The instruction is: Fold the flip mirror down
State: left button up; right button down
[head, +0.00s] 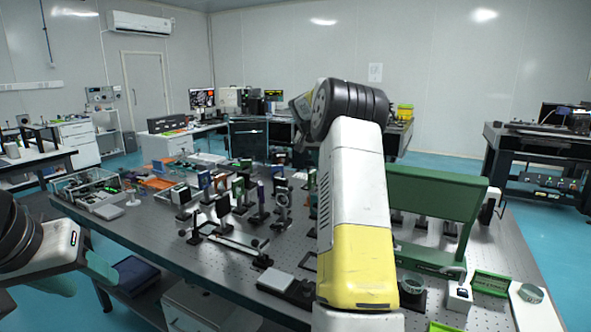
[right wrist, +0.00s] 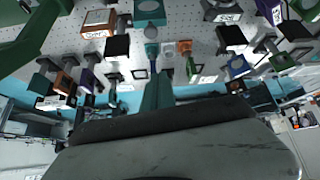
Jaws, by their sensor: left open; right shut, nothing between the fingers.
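Several mounted optics stand upright on the optical table (head: 180,250), including a ring-shaped mount (head: 283,204). I cannot tell which one is the flip mirror. My left gripper (head: 88,278) is at the left edge of the head view, open and empty, off the table's near left side. My right arm rises across the middle of the head view and hides part of the table; its gripper cannot be made out there. In the right wrist view my right gripper (right wrist: 152,52) is shut and empty, its green fingers pointing toward the mounts. I cannot tell whether it touches one.
A large green panel (head: 432,200) stands on the table right of my right arm. A rail (head: 235,243) and a dark box (head: 285,284) lie near the front edge. Clear-walled trays (head: 88,187) are at the far left. The front left tabletop is mostly bare.

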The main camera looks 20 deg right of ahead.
jog(key=shift+w+d+f, duration=0.1)
jog(key=shift+d+f, duration=0.05)
jog(key=shift+f, duration=1.2)
jog(key=shift+w+d+f, duration=0.1)
jog(key=shift+d+f, duration=0.1)
jog(key=shift+f, duration=1.2)
jog(key=shift+w+d+f, duration=0.1)
jog(key=shift+d+f, duration=0.05)
jog(key=shift+f, duration=1.2)
